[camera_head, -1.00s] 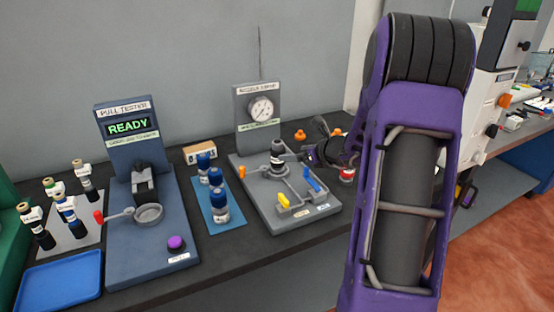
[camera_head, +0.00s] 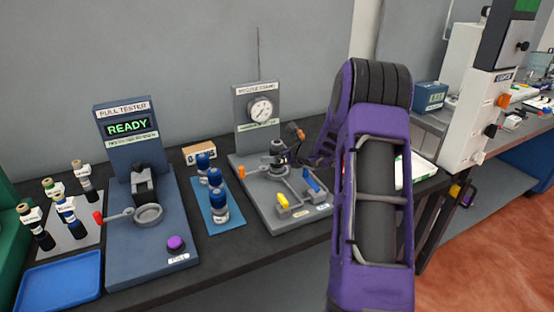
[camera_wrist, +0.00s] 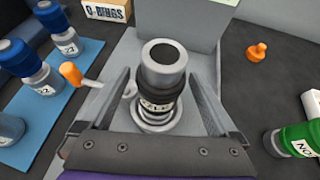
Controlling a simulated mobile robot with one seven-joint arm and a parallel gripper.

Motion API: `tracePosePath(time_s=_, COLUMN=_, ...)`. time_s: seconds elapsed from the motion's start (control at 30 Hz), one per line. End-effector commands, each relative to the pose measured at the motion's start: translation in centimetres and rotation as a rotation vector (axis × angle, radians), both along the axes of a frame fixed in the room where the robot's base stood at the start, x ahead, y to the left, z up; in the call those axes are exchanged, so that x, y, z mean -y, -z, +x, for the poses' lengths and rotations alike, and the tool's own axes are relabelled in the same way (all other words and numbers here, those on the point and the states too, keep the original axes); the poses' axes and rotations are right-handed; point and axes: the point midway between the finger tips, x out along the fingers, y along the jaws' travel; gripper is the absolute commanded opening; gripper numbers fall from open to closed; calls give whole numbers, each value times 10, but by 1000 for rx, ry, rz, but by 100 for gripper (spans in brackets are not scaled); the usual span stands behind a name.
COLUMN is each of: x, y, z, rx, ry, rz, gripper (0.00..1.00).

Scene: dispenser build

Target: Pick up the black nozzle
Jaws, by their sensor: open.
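The black nozzle (camera_wrist: 160,82), a grey cylinder with an open top and a black lettered band, stands upright on the round seat of the gauge fixture (camera_head: 265,196). In the head view the nozzle (camera_head: 277,150) is partly covered by my gripper. In the wrist view my gripper (camera_wrist: 160,72) is open, with one finger on each side of the nozzle. A gap shows between the fingers and the nozzle, so it is not clamped.
Blue-capped bottles on a blue mat (camera_head: 229,222) stand to the left.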

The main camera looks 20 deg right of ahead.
Motion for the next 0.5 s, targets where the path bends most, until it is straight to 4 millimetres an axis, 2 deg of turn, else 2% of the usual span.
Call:
tracePosePath(time_s=0.1, x=0, y=0, z=0, rx=0, ry=0, rz=0, gripper=93)
tracePosePath(time_s=0.5, x=0, y=0, z=0, rx=0, ry=-1, rz=0, gripper=21)
